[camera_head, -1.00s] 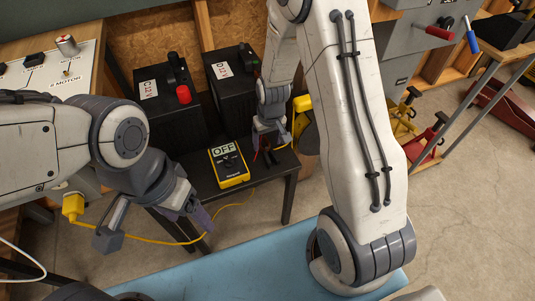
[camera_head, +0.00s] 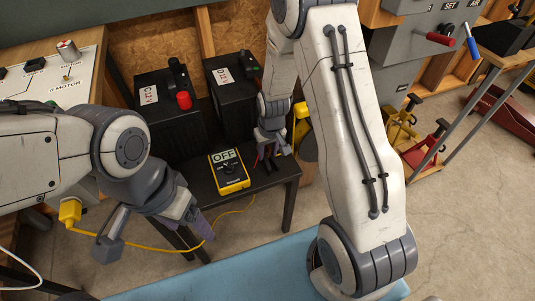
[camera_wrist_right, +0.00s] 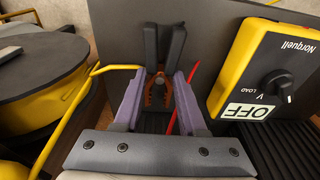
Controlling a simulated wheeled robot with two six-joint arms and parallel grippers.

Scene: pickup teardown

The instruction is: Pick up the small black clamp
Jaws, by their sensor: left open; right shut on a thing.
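The small black clamp (camera_wrist_right: 163,45) shows in the right wrist view, its two dark handles pointing away from me and an orange-brown part near its jaws. My right gripper (camera_wrist_right: 158,88) is shut on it, with a purple finger on either side. In the head view my right gripper (camera_head: 272,155) is low at the right part of the small black table, beside the yellow meter; the clamp there is small and dark. My left gripper (camera_head: 155,238) is open and empty, in front of the table at left.
The yellow meter (camera_head: 229,171) marked OFF lies close to the left of my right gripper. Black battery boxes (camera_head: 168,112) stand behind it. A yellow cable (camera_head: 150,240) runs near my left gripper. A blue surface (camera_head: 215,272) lies at the front. A red wire (camera_wrist_right: 173,115) passes beside the clamp.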

